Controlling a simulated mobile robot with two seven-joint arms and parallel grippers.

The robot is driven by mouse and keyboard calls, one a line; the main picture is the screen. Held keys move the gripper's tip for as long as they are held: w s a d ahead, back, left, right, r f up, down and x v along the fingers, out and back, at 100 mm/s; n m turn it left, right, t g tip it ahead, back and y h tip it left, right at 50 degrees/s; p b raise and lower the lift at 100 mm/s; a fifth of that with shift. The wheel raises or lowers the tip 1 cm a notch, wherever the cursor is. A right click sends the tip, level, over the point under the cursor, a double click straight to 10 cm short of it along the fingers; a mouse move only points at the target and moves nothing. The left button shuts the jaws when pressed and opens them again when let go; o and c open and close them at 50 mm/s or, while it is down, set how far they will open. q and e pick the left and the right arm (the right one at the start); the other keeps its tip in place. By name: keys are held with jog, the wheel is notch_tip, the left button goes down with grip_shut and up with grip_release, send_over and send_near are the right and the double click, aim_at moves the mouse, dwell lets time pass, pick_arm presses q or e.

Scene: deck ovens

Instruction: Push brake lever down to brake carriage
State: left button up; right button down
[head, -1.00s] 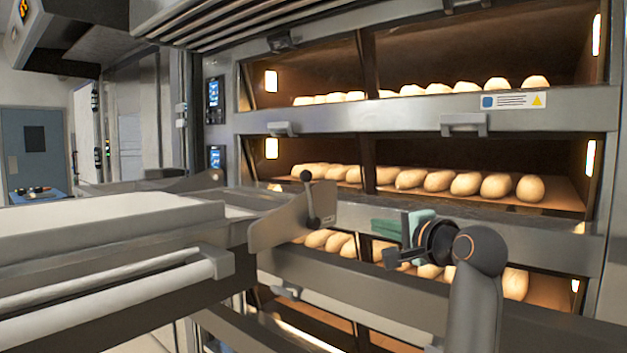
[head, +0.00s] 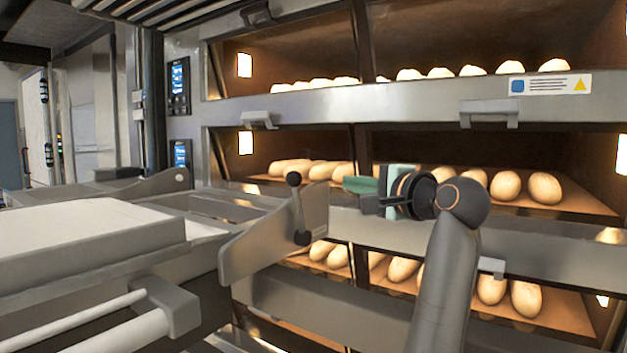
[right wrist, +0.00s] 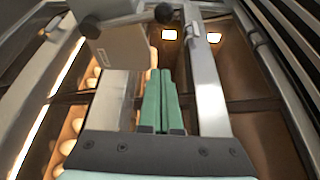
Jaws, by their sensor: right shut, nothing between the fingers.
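The brake lever (head: 297,208) is a short rod with a black ball knob at its top and a dark pivot at its base. It stands nearly upright on the metal end plate of the loading carriage (head: 250,250), at the picture's middle. In the right wrist view the lever's knob (right wrist: 163,13) shows at the top, beyond the fingertips. My right gripper (head: 350,185) has green fingers, shut and empty. It points left, at about knob height, to the right of the lever and apart from it. It also shows in the right wrist view (right wrist: 160,78). My left gripper is not in view.
The deck oven (head: 400,102) fills the back and right, with lit decks of bread loaves (head: 505,185) and front handles (head: 488,112). The carriage's pale belt (head: 90,235) and side rail (head: 90,310) take up the lower left. Open air separates gripper and lever.

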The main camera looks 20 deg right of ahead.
jog(key=p, duration=0.4)
send_over(299, 210)
jog(key=w+d, duration=0.1)
jog(key=d, duration=0.5)
jog(key=a, duration=0.1)
jog(key=s+a, duration=0.2)
jog(key=shift+a+f, duration=0.1)
jog(key=shift+a, duration=0.25)
